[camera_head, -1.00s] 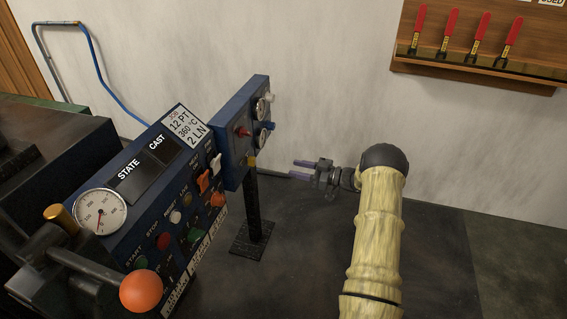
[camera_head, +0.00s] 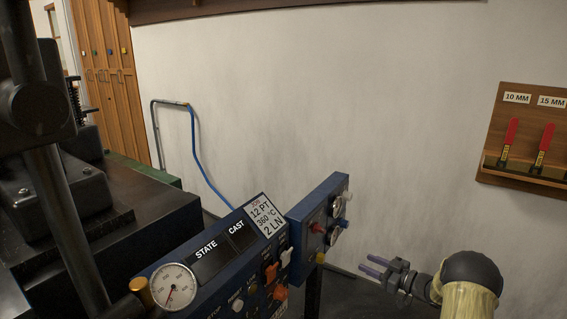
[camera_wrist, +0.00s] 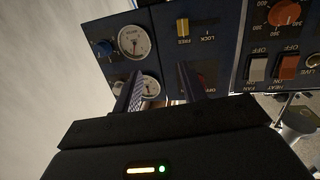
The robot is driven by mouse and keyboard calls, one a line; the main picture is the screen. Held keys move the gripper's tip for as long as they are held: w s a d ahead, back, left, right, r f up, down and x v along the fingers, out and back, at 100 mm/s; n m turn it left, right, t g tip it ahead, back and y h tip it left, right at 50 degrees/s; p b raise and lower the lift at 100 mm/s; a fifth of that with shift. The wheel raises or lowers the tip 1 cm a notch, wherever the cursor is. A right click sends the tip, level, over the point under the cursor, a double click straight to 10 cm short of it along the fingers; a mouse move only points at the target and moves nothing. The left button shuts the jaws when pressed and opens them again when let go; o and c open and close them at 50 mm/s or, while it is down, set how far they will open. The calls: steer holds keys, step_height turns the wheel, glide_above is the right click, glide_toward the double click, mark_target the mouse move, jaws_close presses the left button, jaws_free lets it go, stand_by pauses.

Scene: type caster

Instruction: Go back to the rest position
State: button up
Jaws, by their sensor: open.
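My gripper (camera_head: 373,267) is at the lower right of the head view, at the end of my pale arm. Its two fingers point left toward the small blue gauge panel (camera_head: 330,207) and are apart from each other, with nothing visible between them. The fingers also show in the wrist view (camera_wrist: 160,90), in front of panels with gauges, a yellow lever and switches. In the head view a gap shows between the fingertips and the small panel. Most of my arm is cut off by the lower edge.
The dark caster (camera_head: 130,215) with its blue control panel (camera_head: 228,257) and dial gauge (camera_head: 173,287) fills the left. A wooden rack (camera_head: 520,170) with red-handled tools hangs at the right. A blue hose (camera_head: 205,160) runs along the pale wall. Wooden lockers (camera_head: 105,65) stand far left.

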steer(key=s+a+r+m+h, duration=0.1)
steer(key=a+r+m+h, duration=0.45)
steer(key=r+h, duration=0.4)
steer(key=s+a+f+m+g+h, duration=0.1)
steer(key=s+a+g, duration=0.2)
steer(key=s, duration=0.8)
steer(key=s+a+m+g+h+p, duration=0.1)
steer(key=s+a+m+g, duration=0.2)
steer(key=s, duration=0.8)
steer(key=s+a+f+g+h, duration=0.1)
steer(key=s+a+g, duration=0.3)
steer(key=s, duration=0.7)
step_height(320, 180, up, 38)
steer(key=p, duration=3.8)
steer(key=shift+r, duration=0.25)
